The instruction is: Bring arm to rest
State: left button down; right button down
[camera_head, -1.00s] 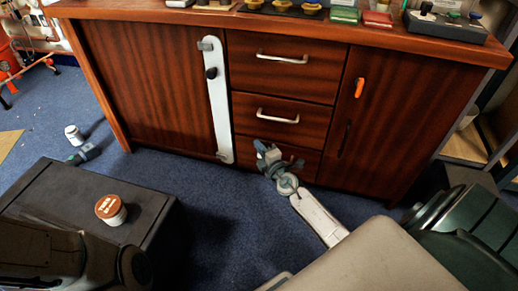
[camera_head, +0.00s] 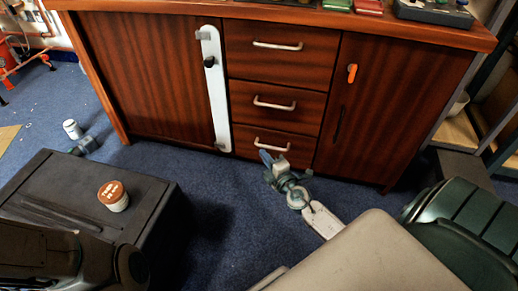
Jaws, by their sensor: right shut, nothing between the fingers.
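My right gripper (camera_head: 268,160) is in front of the bottom drawer of the wooden cabinet, low over the blue carpet. Its fingers are together with nothing between them. The pale link of my right arm (camera_head: 323,219) runs from it down to the lower right.
The wooden cabinet (camera_head: 165,70) has three closed drawers with metal handles and a white bar (camera_head: 216,95) on its left door. A black case (camera_head: 85,185) carries a brown-lidded jar (camera_head: 113,196). A white can (camera_head: 72,129) lies on the carpet. Carpet (camera_head: 225,190) is clear between case and cabinet.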

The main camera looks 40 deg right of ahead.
jog(key=shift+s+a, duration=0.1)
jog(key=shift+s, duration=1.1)
